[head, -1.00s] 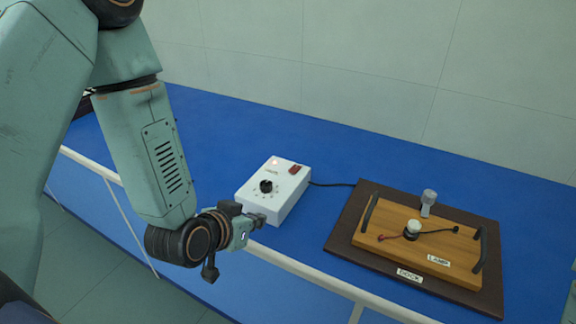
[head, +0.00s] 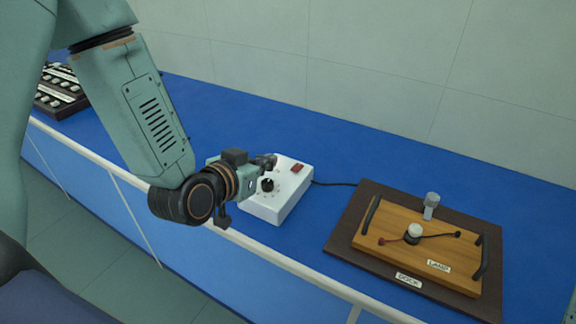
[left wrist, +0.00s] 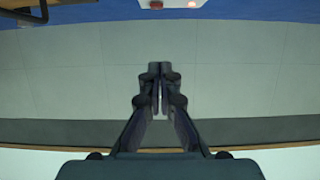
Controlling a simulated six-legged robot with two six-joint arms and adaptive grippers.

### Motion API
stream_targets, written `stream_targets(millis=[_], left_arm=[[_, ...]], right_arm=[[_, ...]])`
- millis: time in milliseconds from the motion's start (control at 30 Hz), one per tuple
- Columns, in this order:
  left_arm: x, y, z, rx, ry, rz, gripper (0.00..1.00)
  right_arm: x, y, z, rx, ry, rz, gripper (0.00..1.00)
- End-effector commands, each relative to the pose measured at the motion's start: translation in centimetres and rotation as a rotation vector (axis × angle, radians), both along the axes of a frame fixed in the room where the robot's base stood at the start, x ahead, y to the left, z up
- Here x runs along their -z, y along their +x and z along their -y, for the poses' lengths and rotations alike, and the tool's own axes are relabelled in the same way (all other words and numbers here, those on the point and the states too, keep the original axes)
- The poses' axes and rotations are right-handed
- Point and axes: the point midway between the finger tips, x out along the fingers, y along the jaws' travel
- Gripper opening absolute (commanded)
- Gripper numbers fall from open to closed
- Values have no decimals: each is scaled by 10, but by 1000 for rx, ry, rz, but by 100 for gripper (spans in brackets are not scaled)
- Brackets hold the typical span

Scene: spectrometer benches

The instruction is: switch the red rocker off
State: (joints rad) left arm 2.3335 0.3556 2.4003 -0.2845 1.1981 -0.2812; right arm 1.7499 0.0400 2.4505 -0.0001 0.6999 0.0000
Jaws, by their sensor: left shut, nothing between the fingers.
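The white box (head: 265,208) stands on the blue bench, with a black knob (head: 267,185) on its sloped top. The red rocker (head: 297,168) is at the top's far right; its edge also shows in the left wrist view (left wrist: 156,4), beside a glowing indicator light (left wrist: 192,3). Which way the rocker is tipped is too small to tell. My left gripper (head: 270,160) is shut and empty, over the box's far left, left of the rocker and apart from it. It hides the light in the head view. Its closed fingertips show in the left wrist view (left wrist: 158,72). My right gripper is not in view.
A dark dock board (head: 345,243) with a wooden lamp tray (head: 375,238) lies to the right, joined to the box by a black cable (head: 335,184). A white rail (head: 255,246) runs along the bench front. A dark rack (head: 60,92) stands far left. The blue bench behind the box is clear.

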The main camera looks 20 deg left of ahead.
Motion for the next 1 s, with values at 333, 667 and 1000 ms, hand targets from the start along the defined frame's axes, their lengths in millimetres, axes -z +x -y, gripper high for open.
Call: stream_targets(millis=[333, 667, 1000], left_arm=[[17, 41, 6, 4, 6, 1, 0], [38, 94, 14, 2, 2, 0, 0], [75, 89, 13, 0, 0, -2, 0]], right_arm=[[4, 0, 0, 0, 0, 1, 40], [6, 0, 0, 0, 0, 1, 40], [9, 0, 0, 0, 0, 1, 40]])
